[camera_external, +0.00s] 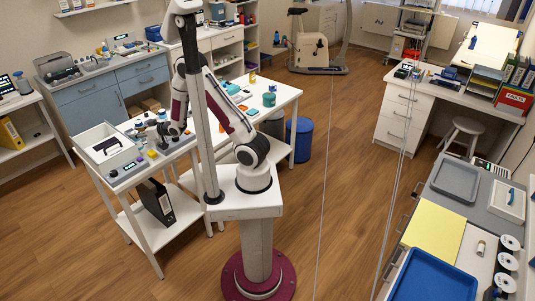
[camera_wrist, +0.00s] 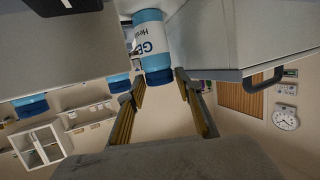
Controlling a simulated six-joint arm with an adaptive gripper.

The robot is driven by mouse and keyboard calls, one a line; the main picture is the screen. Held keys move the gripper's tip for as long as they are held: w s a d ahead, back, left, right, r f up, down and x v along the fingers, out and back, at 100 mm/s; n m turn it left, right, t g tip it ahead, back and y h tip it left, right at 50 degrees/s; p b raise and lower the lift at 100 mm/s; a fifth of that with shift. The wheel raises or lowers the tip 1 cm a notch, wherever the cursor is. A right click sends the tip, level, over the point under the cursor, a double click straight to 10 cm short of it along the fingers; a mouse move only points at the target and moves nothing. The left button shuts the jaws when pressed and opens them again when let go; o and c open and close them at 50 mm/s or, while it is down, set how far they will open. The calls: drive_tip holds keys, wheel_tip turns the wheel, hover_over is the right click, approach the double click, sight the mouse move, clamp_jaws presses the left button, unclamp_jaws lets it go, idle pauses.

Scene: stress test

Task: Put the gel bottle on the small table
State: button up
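In the wrist view the gel bottle (camera_wrist: 152,42), white and light blue with a dark blue end, appears inverted just beyond my fingertips. My gripper (camera_wrist: 160,78) is open, with one finger on each side of the bottle's dark blue end; I cannot tell whether either touches it. In the external view my gripper (camera_external: 172,130) is low over the white table on the left. The bottle is too small there to make out with certainty. A white table with a lower shelf (camera_external: 152,232) stands left of my base; I cannot tell whether it is the small table.
A white tray (camera_external: 106,141) and several small items crowd the tabletop around my gripper. A teal pot (camera_external: 269,99) stands farther right. A blue bin (camera_external: 299,138) is on the floor. A counter at right holds a blue tray (camera_external: 433,281). The middle floor is clear.

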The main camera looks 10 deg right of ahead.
drive_tip(key=shift+r, duration=0.15)
drive_tip(key=shift+s+d+r, duration=0.15)
drive_tip(key=shift+d, duration=0.2)
drive_tip(key=v, duration=0.6)
drive_tip(key=shift+s+d, duration=0.2)
drive_tip(key=shift+d, duration=0.1)
drive_tip(key=shift+w+r, duration=0.15)
idle(0.4)
